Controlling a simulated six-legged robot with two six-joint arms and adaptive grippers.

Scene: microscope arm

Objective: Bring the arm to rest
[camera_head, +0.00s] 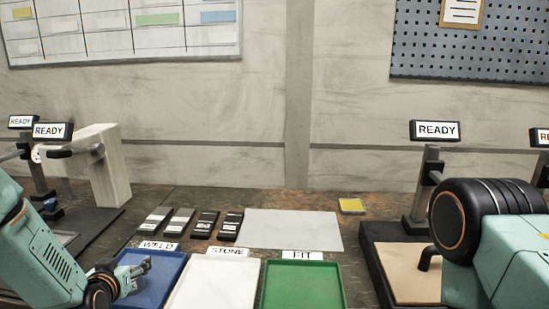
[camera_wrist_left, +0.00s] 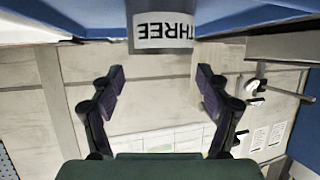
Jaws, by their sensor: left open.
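A grey piece with an upside-down label THREE (camera_wrist_left: 162,30) shows beyond the fingers, under a blue surface. My right arm comes in at the right of the head view; its gripper is out of the picture. A grey post stand with a READY sign (camera_head: 435,130) stands on a dark base at the right.
A white tray (camera_head: 213,285) labelled STONE and a green tray (camera_head: 303,290) labelled FIT lie beside the blue one. Several small dark blocks and a pale sheet (camera_head: 293,229) lie behind them. A yellow pad (camera_head: 352,205) lies farther back. More READY stands and a pale block (camera_head: 108,165) stand left.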

